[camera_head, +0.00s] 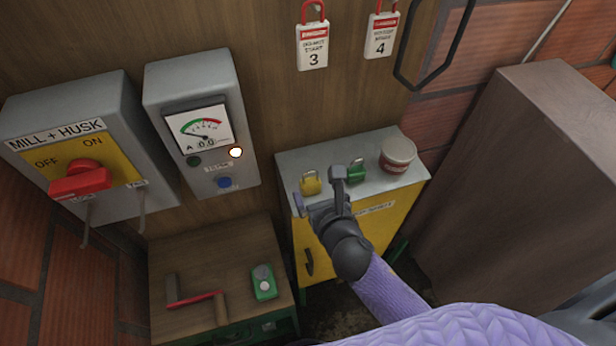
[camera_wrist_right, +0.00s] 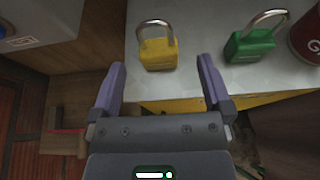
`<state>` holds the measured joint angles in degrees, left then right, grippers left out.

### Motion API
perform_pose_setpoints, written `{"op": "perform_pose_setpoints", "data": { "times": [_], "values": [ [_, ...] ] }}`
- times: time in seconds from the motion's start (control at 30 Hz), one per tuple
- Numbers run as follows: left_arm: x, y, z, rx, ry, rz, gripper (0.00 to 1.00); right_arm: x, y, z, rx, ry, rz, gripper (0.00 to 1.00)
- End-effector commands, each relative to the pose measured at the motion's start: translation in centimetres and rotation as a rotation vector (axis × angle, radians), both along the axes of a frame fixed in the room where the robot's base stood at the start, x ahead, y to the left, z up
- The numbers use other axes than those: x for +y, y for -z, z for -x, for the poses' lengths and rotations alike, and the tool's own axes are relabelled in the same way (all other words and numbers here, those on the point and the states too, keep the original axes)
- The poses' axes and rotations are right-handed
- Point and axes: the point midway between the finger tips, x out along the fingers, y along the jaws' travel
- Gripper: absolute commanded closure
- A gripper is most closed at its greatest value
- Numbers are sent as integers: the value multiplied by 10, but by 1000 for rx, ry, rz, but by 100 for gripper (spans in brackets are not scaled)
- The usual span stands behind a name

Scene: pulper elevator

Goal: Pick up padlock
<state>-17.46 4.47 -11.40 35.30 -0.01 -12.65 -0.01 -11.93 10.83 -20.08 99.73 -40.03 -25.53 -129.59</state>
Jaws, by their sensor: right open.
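A yellow padlock (camera_head: 311,184) with a silver shackle lies on the grey top of the yellow cabinet, near its left front edge. In the right wrist view the yellow padlock (camera_wrist_right: 158,52) is ahead of the fingers, a little left of centre between them, and apart from them. A green padlock (camera_head: 355,172) lies to its right; it also shows in the wrist view (camera_wrist_right: 250,45). My right gripper (camera_head: 320,188) is open and empty at the cabinet's front edge, with its fingers (camera_wrist_right: 160,85) pointing toward the yellow padlock. My left gripper is not in view.
A red and white tub (camera_head: 397,155) stands right of the padlocks on the cabinet top (camera_head: 290,162). Grey control boxes (camera_head: 205,120) hang on the wall at left. A wooden crate (camera_head: 225,270) stands lower left, and a brown box (camera_head: 530,150) at right.

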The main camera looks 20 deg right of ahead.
Motion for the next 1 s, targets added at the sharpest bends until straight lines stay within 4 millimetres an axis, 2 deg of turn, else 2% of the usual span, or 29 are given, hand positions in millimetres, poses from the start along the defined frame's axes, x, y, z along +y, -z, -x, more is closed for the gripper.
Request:
{"op": "perform_pose_setpoints", "data": {
  "times": [0.1,0.23,0.47,0.57,0.93,0.97,1.0],
  "values": [
    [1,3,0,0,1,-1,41,3,11,-23,0,2,-5,0],
    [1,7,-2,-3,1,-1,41,4,19,-42,-1,0,-3,0],
    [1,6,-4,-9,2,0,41,4,20,-45,1,0,-3,0],
    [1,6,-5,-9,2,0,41,4,20,-45,1,0,-3,17],
    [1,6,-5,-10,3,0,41,4,20,-45,1,0,-3,95],
    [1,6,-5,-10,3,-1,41,4,20,-45,1,0,-3,100],
    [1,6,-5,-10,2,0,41,4,19,-45,1,-1,-3,100]
  ]
}}
